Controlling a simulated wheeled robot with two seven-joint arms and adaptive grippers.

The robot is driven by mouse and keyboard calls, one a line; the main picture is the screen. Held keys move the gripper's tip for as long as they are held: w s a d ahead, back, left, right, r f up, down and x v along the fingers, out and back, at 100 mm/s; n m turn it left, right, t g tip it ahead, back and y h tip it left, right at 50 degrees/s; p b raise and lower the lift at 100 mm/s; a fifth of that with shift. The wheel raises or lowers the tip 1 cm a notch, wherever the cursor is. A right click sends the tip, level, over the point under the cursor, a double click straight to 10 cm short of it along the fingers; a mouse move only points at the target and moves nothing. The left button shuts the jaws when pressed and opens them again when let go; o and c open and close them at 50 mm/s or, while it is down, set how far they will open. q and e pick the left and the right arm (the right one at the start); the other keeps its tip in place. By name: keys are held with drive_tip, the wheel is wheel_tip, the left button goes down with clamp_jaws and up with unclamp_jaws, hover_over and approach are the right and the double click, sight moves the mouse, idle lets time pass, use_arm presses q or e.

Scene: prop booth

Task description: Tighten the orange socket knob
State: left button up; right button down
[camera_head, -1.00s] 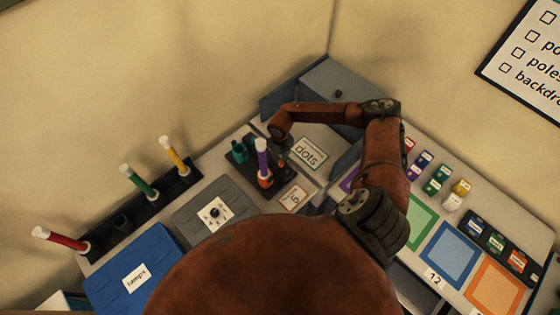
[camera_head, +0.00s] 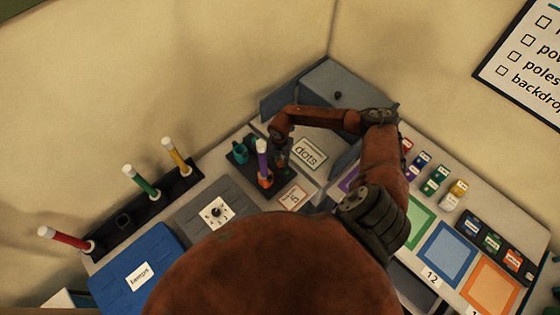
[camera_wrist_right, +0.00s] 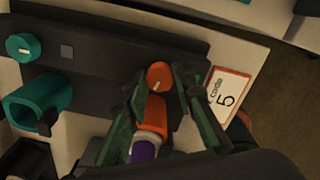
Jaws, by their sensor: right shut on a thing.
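The orange knob (camera_wrist_right: 158,75) sits on a dark base beside the orange socket (camera_wrist_right: 152,114), between the fingertips of my right gripper (camera_wrist_right: 161,82). The gripper is shut on the knob. A purple-and-white pole (camera_head: 262,155) stands in the orange socket (camera_head: 265,181) in the head view. Its purple end (camera_wrist_right: 144,150) shows in the wrist view. In the head view my right gripper (camera_head: 281,160) is small and dark, just right of the pole. The knob cannot be made out there. My left gripper is not in view.
A teal socket (camera_wrist_right: 38,103) and teal knob (camera_wrist_right: 24,47) share the dark base. A card marked 5 (camera_wrist_right: 224,95) lies right of the gripper. Red (camera_head: 65,239), green (camera_head: 141,182) and yellow (camera_head: 176,155) poles stand in a rack at left. My arm hides the table's middle.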

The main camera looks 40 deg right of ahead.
sight(280, 163)
drive_tip(key=shift+r+m, duration=0.1)
drive_tip(key=shift+m, duration=0.5)
drive_tip(key=shift+d, duration=0.1)
drive_tip(key=c, duration=1.6)
unclamp_jaws()
wheel_tip(280, 163, up, 12)
